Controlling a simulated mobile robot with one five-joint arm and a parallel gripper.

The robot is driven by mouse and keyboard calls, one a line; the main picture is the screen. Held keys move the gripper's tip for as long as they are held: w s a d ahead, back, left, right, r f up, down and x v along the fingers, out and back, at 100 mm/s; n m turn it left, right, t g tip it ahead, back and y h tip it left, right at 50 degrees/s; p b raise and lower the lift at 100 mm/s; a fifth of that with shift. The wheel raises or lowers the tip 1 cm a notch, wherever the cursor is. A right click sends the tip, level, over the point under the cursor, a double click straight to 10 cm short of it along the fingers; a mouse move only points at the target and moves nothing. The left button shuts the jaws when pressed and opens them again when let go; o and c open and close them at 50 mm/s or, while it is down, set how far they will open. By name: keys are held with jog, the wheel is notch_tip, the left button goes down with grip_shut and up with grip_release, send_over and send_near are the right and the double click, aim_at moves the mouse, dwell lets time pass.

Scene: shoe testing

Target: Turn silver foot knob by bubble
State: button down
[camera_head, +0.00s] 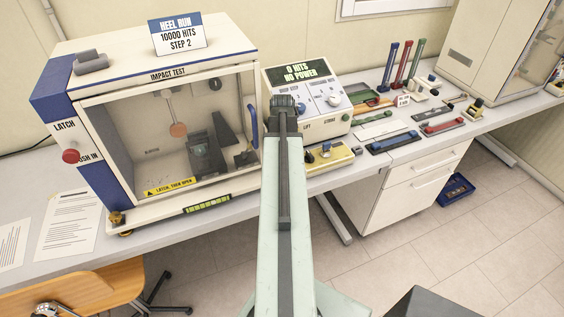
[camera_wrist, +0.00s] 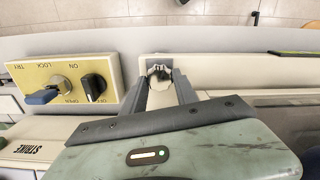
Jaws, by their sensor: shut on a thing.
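The silver foot knob (camera_wrist: 158,71) shows in the wrist view at the front edge of the cream machine base. My gripper (camera_wrist: 162,78) is shut on it, with one dark finger on each side. In the head view my arm hides both the knob and the gripper. The bubble level (camera_head: 207,204) is a yellow-green strip on the front edge of the impact test machine (camera_head: 95,122). Part of a dark strip with a green edge, likely the level, shows in the wrist view (camera_wrist: 295,53). The bubble itself is too small to read.
A brass foot knob (camera_head: 117,219) is at the machine's left front corner. A yellow switch panel (camera_wrist: 62,84) with a key and a black knob lies left of my gripper in the wrist view. A control box (camera_head: 309,94) reads "0 hits, no power". An orange chair (camera_head: 85,288) stands below.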

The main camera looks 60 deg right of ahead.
jog(key=m, duration=0.5)
jog(key=shift+m, duration=0.3)
jog(key=m, duration=0.5)
jog(key=shift+s+d, duration=0.1)
dwell(0.3)
jog(key=c, duration=0.9)
grip_release()
jog(key=shift+c, duration=0.2)
notch_tip(320, 180, up, 8)
jog(key=p, duration=0.8)
jog(key=shift+f, duration=0.1)
